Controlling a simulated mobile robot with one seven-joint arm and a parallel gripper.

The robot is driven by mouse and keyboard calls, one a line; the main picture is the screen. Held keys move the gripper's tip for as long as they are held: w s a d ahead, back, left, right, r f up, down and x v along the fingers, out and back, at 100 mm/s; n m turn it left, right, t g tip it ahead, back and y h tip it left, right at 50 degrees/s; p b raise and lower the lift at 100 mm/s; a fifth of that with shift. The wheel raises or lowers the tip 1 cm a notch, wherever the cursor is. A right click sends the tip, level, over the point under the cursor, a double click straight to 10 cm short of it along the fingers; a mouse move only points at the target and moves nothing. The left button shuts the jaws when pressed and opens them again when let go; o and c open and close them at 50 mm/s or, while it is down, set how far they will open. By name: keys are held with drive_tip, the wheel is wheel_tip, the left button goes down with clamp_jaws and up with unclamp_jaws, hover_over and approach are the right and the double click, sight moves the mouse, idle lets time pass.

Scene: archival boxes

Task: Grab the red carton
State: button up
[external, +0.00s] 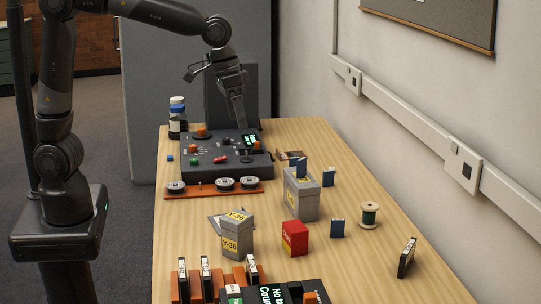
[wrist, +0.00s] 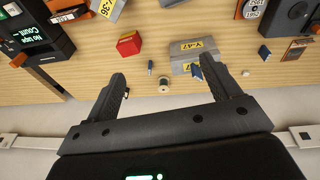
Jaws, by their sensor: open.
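The red carton (external: 295,238) stands upright on the wooden table, near the middle, with a yellow patch on its side. It also shows in the wrist view (wrist: 129,44), upper left of centre, beyond my gripper's fingers. My gripper (external: 238,122) is high over the far part of the table, by the dark control panel, well away from the carton. In the wrist view my gripper (wrist: 168,80) has its two fingers spread wide with nothing between them. The carton is apart from the fingers and not hidden.
A grey Y-36 box (external: 237,235) stands left of the carton, and a larger grey box (external: 301,195) behind it. A small blue box (external: 337,228) and a thread spool (external: 369,215) stand to its right. A control panel (external: 225,157) lies farther back. The wall borders the right.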

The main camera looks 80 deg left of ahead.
drive_tip(key=w+d+f+g, duration=0.1)
drive_tip(key=w+d+f, duration=0.6)
drive_tip(key=w, duration=0.1)
drive_tip(key=g, duration=0.1)
hover_over(295, 226)
wheel_tip(295, 226, down, 7)
drive_tip(key=shift+n+y, duration=0.3)
drive_tip(key=f, duration=0.6)
drive_tip(key=shift+w+d, duration=0.1)
drive_tip(key=shift+w, duration=0.15)
drive_tip(key=f, duration=0.5)
drive_tip(key=shift+s+f, duration=0.1)
drive_tip(key=shift+s, duration=0.1)
drive_tip(key=c, duration=1.1)
